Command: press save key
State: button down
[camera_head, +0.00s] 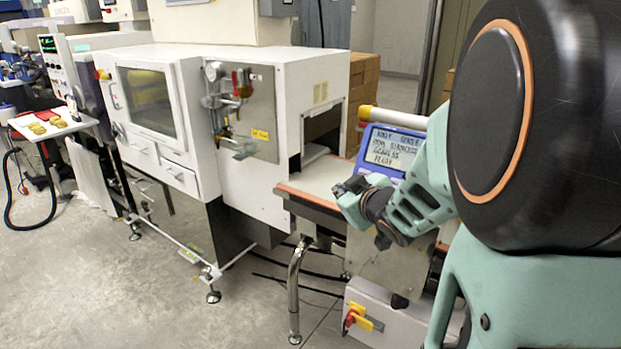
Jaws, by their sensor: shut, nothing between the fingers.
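A blue-framed display panel (397,132) with a pale screen of dark text stands above the belt, right of centre. The keys below its screen are hidden behind my arm and gripper, so I cannot make out the save key. My gripper (346,187) is shut and empty. It is in front of and just below the panel's lower left part, over the near side of the belt. I cannot tell whether it touches the panel.
The belt (318,176) runs from the opening of a white machine (243,186). A red and yellow rotary switch (357,318) is on a grey box below. Cardboard boxes (364,78) stand behind. Open floor (110,290) lies at the left front.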

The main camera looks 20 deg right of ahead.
jog(key=w+d+f+b, duration=0.1)
jog(key=w+d+f, duration=0.3)
jog(key=w+d, duration=0.1)
jog(key=shift+d, duration=0.6)
jog(key=shift+d, duration=0.1)
dwell(1.2)
jog(key=shift+w+d+f, duration=0.2)
jog(key=shift+w+d+f, duration=0.15)
jog(key=shift+w+d, duration=0.05)
jog(key=shift+d, duration=0.1)
dwell(0.9)
jog(key=shift+s+a+r, duration=0.35)
jog(key=shift+s+a, duration=0.1)
jog(key=shift+a, duration=0.15)
jog(key=shift+a, duration=0.1)
jog(key=shift+s+a+r+p, duration=0.2)
jog(key=shift+s+a+r, duration=0.45)
jog(key=shift+a, duration=0.2)
jog(key=shift+s+a+r+p, duration=0.15)
jog(key=shift+s+a+r, duration=0.35)
jog(key=shift+s+a, duration=0.3)
